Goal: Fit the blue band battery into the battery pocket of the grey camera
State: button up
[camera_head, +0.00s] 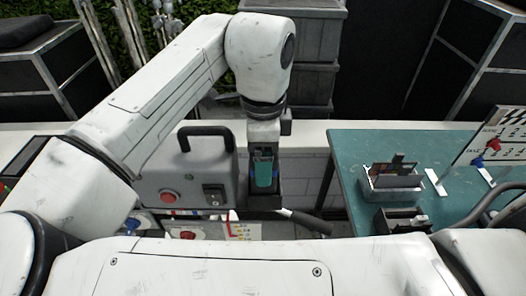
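My gripper (263,178) hangs down at the centre of the camera_head view, in front of a pale wall. On the teal table (350,152) at right, a grey open tray (378,190) holds several small items. A dark object with pale parts (385,221) lies in front of it, partly hidden by my body. I cannot make out the grey camera or its pocket.
A grey case (160,184) with a black handle, red button and switch stands left of my gripper. A board with coloured knobs (505,148) stands at the table's right. Dark crates (312,60) are stacked behind. The table's back left part is clear.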

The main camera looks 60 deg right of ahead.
jog(key=shift+f+b, duration=0.75)
jog(key=shift+f, duration=0.5)
jog(key=o, duration=1.1)
jog(key=shift+o, duration=0.2)
jog(key=shift+r, duration=0.1)
notch_tip(320, 180, up, 11)
jog(key=shift+f+b, duration=0.2)
jog(key=shift+b, duration=0.45)
